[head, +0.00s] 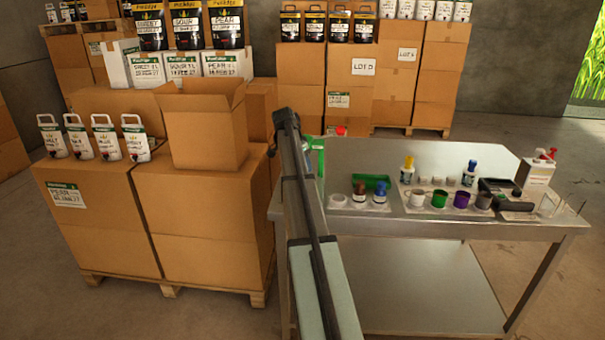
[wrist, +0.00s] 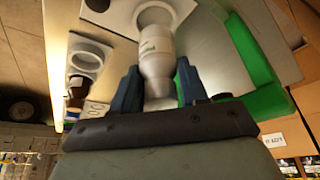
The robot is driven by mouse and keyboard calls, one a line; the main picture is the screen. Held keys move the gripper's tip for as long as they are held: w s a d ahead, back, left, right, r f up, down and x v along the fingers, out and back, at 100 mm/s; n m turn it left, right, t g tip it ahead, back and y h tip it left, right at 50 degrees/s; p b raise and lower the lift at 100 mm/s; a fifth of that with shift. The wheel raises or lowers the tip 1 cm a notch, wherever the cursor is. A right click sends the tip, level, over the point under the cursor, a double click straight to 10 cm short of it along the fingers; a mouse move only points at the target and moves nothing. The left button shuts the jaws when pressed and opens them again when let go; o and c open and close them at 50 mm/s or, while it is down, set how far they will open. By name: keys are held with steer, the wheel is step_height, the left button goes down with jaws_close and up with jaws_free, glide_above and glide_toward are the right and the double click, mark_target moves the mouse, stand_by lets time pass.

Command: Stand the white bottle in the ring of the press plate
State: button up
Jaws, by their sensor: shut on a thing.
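In the wrist view my gripper (wrist: 157,84) has its two blue fingers closed on the white bottle (wrist: 156,52), one on each side. The bottle's far end is in line with a round ring (wrist: 152,13) on a pale plate; I cannot tell whether it is inside the ring or only in front of it. In the head view the bottle and my gripper are hidden behind my arm. A pale plate with rings (head: 338,201) lies near the left of the steel table, with a brown bottle (head: 359,197) and a blue bottle (head: 380,195) on it.
A green tray (head: 371,182) lies behind the plate. Stacked cartons (head: 205,220) stand close on the left.

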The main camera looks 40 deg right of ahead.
steer(key=shift+f, duration=1.75)
steer(key=o, duration=1.1)
steer(key=shift+f, duration=0.15)
steer(key=shift+o, duration=0.2)
steer(key=v, duration=1.2)
